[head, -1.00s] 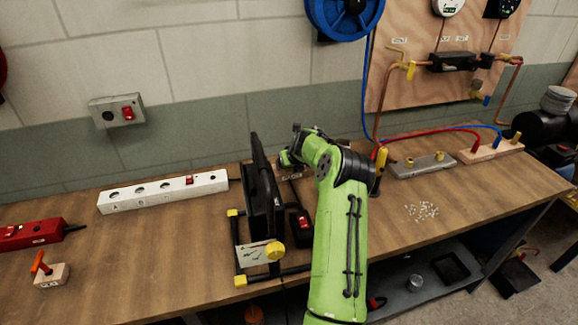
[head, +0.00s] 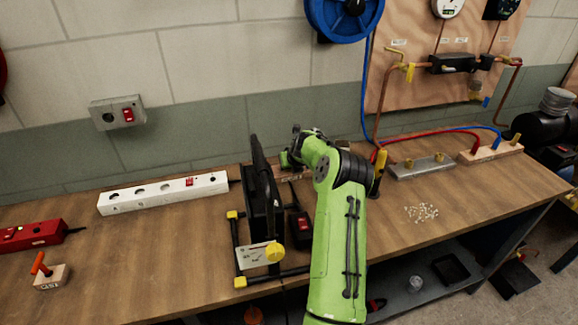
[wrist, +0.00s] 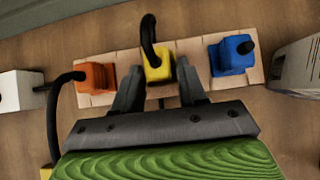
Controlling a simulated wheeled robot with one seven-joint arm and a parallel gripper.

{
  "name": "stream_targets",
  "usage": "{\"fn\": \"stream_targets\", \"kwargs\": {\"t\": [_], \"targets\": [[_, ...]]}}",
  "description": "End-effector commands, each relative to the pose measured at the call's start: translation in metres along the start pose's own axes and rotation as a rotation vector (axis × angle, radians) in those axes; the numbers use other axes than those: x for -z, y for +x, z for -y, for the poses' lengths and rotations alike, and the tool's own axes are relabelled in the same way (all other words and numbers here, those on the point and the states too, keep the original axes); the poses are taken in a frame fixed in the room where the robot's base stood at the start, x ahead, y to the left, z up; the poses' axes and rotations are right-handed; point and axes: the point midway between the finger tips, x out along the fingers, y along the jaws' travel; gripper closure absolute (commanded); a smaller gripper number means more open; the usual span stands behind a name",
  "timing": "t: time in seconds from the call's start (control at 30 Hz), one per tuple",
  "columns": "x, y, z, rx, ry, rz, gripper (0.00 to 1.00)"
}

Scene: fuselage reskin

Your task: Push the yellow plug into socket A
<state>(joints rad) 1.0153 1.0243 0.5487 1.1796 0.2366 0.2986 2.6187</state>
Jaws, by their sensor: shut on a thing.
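The yellow plug (wrist: 157,68) stands on a pale wooden rack (wrist: 115,98) in the wrist view, with its black cord rising from the top. My gripper (wrist: 158,78) has one finger on each side of the plug and is shut on it. The plug's lower end is hidden, so I cannot tell whether it has left the rack. In the head view my arm (head: 338,240) reaches behind a black upright panel, which partly hides the rack. The white socket strip (head: 205,186) lies to the left on the bench; its leftmost hole, socket A (head: 115,197), looks empty.
An orange plug (wrist: 95,77) and a blue plug (wrist: 230,56) flank the yellow one. A black panel (head: 262,215) on a yellow-cornered frame stands between my arm and the strip. A red box (head: 35,235) lies far left.

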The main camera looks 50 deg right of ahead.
Motion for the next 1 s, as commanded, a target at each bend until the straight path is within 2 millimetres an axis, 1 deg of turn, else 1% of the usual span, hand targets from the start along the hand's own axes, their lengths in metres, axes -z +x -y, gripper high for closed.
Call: {"fn": "stream_targets", "kwargs": {"t": [0.87,1.0], "targets": [[-0.016,-0.019,0.0,0.0,0.0,0.001,0.9],[-0.022,-0.026,0.0,0.0,0.0,0.001,0.9]]}}
